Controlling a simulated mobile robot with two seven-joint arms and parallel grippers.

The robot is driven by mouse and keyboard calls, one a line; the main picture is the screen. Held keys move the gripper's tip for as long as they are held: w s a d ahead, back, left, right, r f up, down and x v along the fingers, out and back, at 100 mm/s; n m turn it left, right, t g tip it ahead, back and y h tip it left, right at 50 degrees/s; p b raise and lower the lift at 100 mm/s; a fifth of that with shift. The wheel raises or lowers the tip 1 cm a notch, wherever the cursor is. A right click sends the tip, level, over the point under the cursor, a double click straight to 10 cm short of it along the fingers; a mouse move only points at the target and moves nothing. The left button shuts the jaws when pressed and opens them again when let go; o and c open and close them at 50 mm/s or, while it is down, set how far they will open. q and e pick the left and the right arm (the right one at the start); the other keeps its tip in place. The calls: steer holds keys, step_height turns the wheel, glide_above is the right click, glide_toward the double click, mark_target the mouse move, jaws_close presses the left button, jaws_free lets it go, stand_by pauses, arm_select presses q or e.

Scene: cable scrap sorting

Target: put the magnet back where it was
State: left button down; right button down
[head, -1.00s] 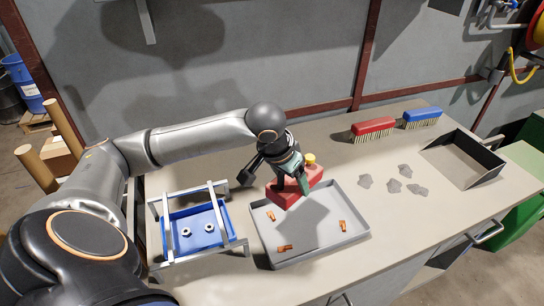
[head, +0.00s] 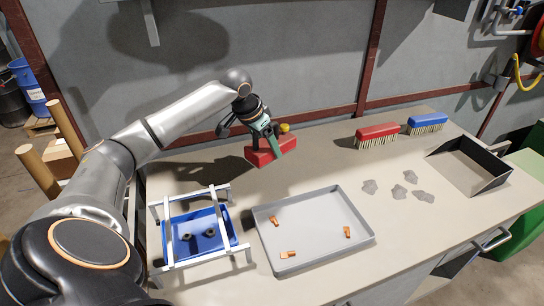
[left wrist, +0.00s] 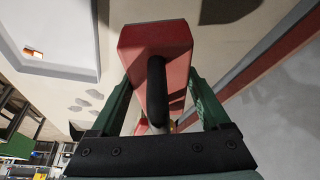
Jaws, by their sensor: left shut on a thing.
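The magnet is a red block (head: 262,154) with a yellow knob (head: 284,128) at its end. My left gripper (head: 272,138) is shut on it and holds it above the bench, behind the grey tray. In the left wrist view the red block (left wrist: 172,38) and its dark handle (left wrist: 156,85) sit between the green fingers of my left gripper (left wrist: 156,100). My right gripper is not in view.
The grey tray (head: 318,262) holds 3 copper-coloured pieces. A blue tray (head: 185,222) with two dark rings stands inside a metal frame (head: 159,230) at left. Red (head: 376,131) and blue (head: 427,120) brushes, grey scraps (head: 404,190) and a black-walled dustpan (head: 480,155) lie right. The bench behind the grey tray is clear.

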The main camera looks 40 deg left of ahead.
arm_select(q)
steer(key=w+a+f, duration=0.2)
steer(key=w+f, duration=0.1)
steer(key=w+a+f, duration=0.1)
steer(key=w+f, duration=0.1)
steer(key=shift+w+f+b, duration=0.1)
steer(key=shift+f+b, duration=0.1)
steer(key=shift+b, duration=0.1)
steer(key=shift+w+a+f, duration=0.25)
steer(key=shift+w+f, duration=0.15)
steer(key=shift+f, duration=0.1)
step_height(320, 180, down, 3)
steer(key=shift+f, duration=0.15)
jaws_free()
steer(key=shift+f, duration=0.2)
steer(key=shift+r, duration=0.1)
